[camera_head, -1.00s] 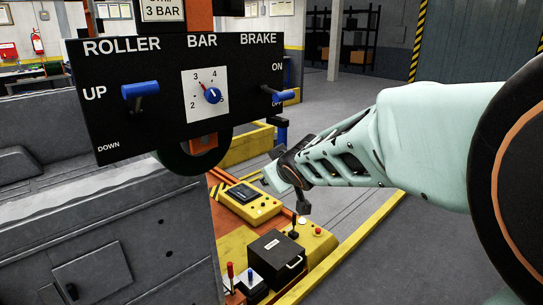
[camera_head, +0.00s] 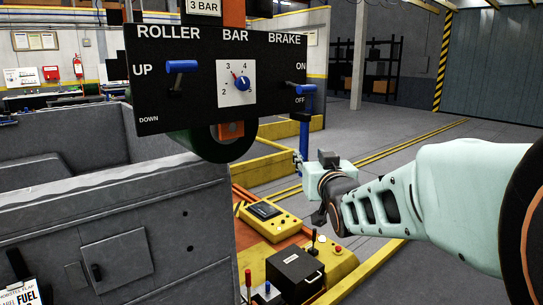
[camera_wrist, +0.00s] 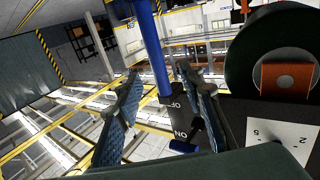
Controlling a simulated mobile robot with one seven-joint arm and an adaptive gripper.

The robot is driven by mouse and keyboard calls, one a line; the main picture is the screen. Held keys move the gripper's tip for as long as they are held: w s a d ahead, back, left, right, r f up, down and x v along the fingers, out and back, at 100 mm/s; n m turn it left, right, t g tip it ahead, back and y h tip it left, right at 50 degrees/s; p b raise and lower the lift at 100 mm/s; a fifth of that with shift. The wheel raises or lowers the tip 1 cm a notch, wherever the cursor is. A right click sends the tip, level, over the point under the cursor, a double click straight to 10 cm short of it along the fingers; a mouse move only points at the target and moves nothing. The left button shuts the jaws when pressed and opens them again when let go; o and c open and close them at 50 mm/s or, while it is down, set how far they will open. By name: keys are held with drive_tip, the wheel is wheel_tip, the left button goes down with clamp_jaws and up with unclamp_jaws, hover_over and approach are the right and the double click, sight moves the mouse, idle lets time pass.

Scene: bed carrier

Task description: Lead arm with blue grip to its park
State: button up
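The blue grip (camera_head: 304,140) hangs upright below a dark bracket (camera_head: 302,116), just right of the control panel. It also shows in the wrist view as a blue bar (camera_wrist: 153,50), running to a dark block near the panel's ON marking. My gripper (camera_head: 303,165) is beside the lower part of the grip in the head view. In the wrist view its two fingers (camera_wrist: 160,115) are spread, one on each side of the bar, with gaps visible; whether the bar is fully between them I cannot tell. I cannot make out a marked park.
The black control panel (camera_head: 215,78) carries a blue ROLLER lever (camera_head: 182,67), a dial (camera_head: 242,84) and a blue BRAKE lever (camera_head: 301,88). A dark roller (camera_head: 207,148) sits below it. A yellow console (camera_head: 271,221) and black box (camera_head: 294,272) stand below my arm. Floor at right is clear.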

sight(305, 145)
drive_tip(key=w, duration=1)
drive_tip(key=shift+w+r, duration=0.15)
drive_tip(key=shift+w, duration=0.15)
clamp_jaws()
idle(0.3)
